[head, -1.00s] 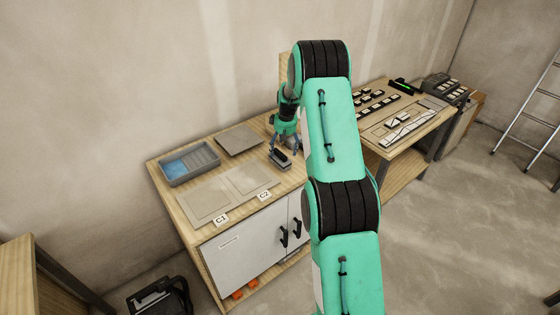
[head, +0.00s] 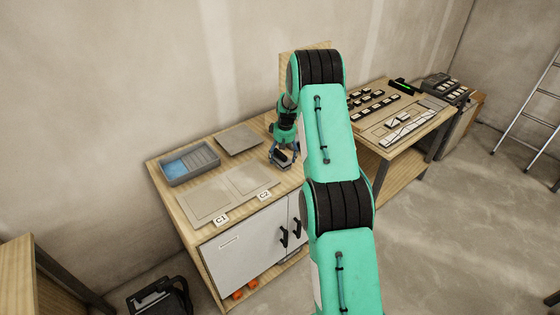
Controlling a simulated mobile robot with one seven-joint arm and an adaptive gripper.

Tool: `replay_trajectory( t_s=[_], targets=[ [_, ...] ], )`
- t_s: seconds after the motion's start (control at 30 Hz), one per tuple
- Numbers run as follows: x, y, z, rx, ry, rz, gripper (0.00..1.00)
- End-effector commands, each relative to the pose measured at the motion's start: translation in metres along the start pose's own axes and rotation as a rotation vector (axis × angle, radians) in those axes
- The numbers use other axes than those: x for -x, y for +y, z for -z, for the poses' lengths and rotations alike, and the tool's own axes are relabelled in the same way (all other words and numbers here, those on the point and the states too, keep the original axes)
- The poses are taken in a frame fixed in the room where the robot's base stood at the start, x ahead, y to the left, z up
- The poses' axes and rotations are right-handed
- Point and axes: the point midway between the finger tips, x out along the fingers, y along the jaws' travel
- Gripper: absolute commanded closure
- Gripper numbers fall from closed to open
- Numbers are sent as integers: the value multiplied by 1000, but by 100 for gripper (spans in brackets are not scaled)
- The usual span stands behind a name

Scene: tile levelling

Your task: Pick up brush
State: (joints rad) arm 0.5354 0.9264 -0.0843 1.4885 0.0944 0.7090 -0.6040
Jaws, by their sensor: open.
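A small dark block-shaped object, which looks like the brush (head: 281,164), lies on the wooden bench top behind the C2 label. My gripper (head: 283,158) points down over it, its fingers open and low on either side of the brush. The fingers hide part of the brush, and I cannot tell whether they touch it.
A grey tray with blue contents (head: 189,163), a flat grey plate (head: 239,139) and two pale panels (head: 208,201) lie left of my gripper. A second bench (head: 440,118) with small tiles stands right, partly behind my arm. A ladder (head: 535,110) stands far right.

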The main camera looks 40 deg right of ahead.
Motion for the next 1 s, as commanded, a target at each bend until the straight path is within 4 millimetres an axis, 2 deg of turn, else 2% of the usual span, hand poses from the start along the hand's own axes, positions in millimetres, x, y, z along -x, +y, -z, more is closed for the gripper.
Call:
replay_trajectory(
  t_s=[0.1,0.13,0.37,0.77,1.0],
  targets=[
    [0,0,0,0,0,0,17],
    [0,0,0,0,0,0,21],
    [0,0,0,0,0,0,66],
    [3,0,1,0,1,0,66],
    [18,0,3,0,1,-1,66]
  ],
)
